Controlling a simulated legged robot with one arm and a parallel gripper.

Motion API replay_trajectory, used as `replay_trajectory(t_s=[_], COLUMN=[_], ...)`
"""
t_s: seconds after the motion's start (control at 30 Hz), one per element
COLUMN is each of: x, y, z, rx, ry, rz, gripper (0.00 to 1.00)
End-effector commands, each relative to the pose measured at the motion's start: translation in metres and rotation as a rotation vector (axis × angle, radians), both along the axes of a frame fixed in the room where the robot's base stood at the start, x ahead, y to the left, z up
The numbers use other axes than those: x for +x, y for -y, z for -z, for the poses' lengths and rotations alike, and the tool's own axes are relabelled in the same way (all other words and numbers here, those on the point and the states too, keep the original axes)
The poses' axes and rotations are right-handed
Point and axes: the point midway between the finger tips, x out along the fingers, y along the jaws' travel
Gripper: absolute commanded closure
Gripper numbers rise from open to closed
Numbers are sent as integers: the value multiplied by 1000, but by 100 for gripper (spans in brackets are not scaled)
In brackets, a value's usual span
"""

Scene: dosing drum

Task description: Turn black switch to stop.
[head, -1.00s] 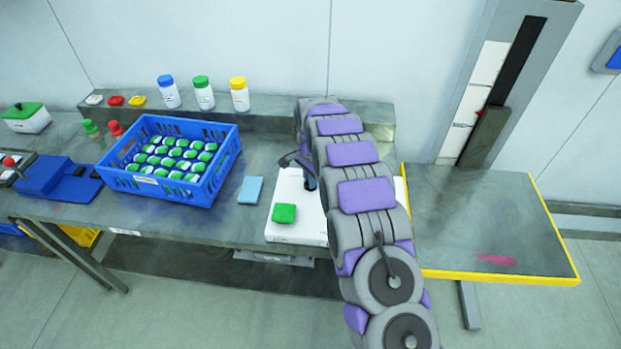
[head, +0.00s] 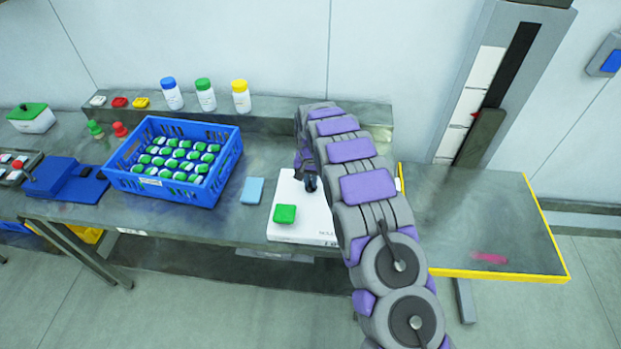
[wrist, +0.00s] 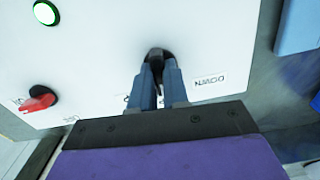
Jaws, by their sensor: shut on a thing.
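The black switch (wrist: 154,54) sits on a white panel (wrist: 100,50) and its top shows between my fingers in the wrist view. My gripper (wrist: 158,72) is shut on it, with one blue-grey finger on each side. The fingers hide most of the switch and part of the label in front of it. A label reading "DOWN" upside down lies right of the fingers. In the head view the white panel (head: 325,228) is on the bench, and my gripper (head: 310,184) points down at it, partly hidden by my arm.
A lit green round button (wrist: 45,13) and a red switch (wrist: 38,99) are on the same panel. A blue crate (head: 185,190) and a light blue pad (head: 252,191) lie left; a yellow-edged platform (head: 480,220) stands right.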

Motion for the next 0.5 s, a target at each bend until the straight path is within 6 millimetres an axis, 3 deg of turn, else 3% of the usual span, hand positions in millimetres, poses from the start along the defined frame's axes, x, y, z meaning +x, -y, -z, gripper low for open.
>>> replay_trajectory(t_s=[0.5], x=[4], y=[-2], z=[-5], rx=[3], ry=[16], rz=[-90], gripper=[100])
